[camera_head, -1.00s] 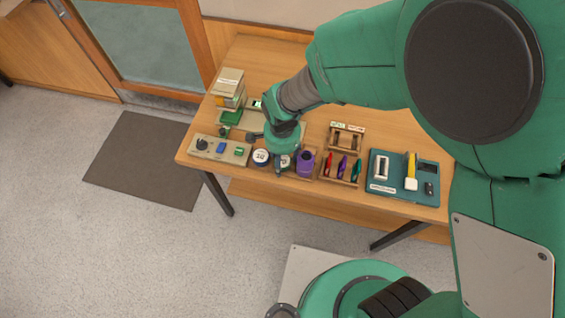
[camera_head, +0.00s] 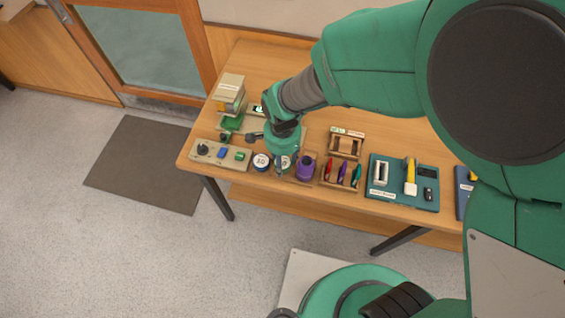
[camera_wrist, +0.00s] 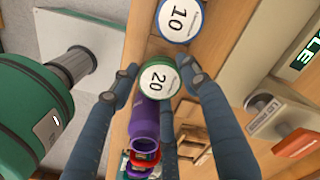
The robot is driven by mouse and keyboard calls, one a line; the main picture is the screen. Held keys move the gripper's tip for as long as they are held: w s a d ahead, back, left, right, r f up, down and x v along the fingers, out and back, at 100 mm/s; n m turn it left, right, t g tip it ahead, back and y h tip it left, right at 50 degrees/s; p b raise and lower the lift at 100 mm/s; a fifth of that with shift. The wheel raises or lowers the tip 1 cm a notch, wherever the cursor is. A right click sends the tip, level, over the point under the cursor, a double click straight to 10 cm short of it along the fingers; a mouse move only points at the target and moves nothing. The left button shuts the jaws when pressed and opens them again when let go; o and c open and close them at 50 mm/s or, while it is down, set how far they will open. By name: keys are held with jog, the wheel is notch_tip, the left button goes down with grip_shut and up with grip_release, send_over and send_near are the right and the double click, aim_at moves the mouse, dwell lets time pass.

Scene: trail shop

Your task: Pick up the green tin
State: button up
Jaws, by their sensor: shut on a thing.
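The green tin (camera_wrist: 159,80) has a green rim and a white lid marked 20. In the wrist view it sits between the fingers of my gripper (camera_wrist: 160,72), which is shut on it. In the head view my gripper (camera_head: 281,166) is at the front edge of the wooden table, and the green tin (camera_head: 290,160) is partly hidden behind it. I cannot tell whether the tin is clear of the table. A similar blue tin (camera_wrist: 180,18), marked 10, stands beside it; in the head view this blue tin (camera_head: 261,162) is just left of my gripper.
A purple bottle (camera_head: 305,167) stands close on the right of my gripper. Further right are a wooden rack (camera_head: 341,173) of coloured items and a teal board (camera_head: 403,183). A beige panel (camera_head: 220,154) with knobs lies on the left. The table's front edge is close.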

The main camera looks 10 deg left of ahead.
notch_tip(320, 180, up, 7)
jog(key=shift+r+p, duration=0.2)
jog(key=shift+p, duration=0.45)
